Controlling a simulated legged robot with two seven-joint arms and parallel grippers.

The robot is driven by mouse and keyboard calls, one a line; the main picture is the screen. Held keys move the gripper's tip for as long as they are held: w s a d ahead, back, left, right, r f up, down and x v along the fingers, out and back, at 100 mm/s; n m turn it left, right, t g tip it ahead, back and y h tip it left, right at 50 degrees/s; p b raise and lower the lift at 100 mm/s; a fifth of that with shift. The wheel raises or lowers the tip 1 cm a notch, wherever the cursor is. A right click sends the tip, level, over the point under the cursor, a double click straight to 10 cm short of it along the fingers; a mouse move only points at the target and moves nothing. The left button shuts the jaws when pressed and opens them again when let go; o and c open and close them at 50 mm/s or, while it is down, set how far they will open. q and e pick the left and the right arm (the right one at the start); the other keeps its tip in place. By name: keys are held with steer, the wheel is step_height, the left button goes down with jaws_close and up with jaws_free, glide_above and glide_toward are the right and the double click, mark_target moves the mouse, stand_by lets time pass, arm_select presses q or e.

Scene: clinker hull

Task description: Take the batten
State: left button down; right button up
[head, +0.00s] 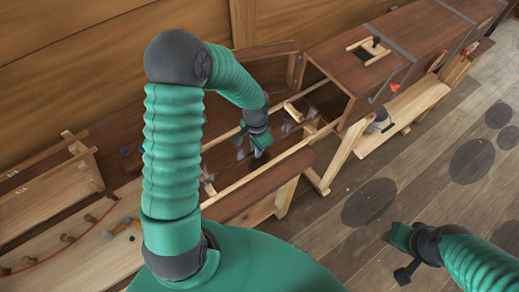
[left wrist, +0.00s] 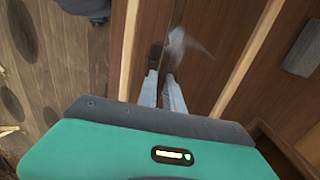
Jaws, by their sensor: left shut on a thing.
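In the head view my left gripper (head: 245,148) reaches down into the open dark-brown hull, between two long pale rails. In the left wrist view its two fingers (left wrist: 162,82) stand close together, shut on a thin dark-brown strip that seems to be the batten (left wrist: 157,58). Most of the strip is hard to tell from the dark planks around it. My right gripper (head: 402,250) hangs low at the right over the floor, away from the hull; its fingers do not show clearly.
A pale rail (head: 270,170) runs along the hull's near side. A brown cabinet (head: 385,60) stands beyond, with a pale bench (head: 415,110) beside it. A pale rack (head: 50,190) and a pegged board (head: 60,250) lie at left.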

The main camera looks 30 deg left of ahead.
arm_select(q)
steer(key=shift+d, duration=0.3)
arm_select(e)
steer(key=shift+d, duration=0.35)
arm_select(q)
steer(key=shift+r, duration=0.1)
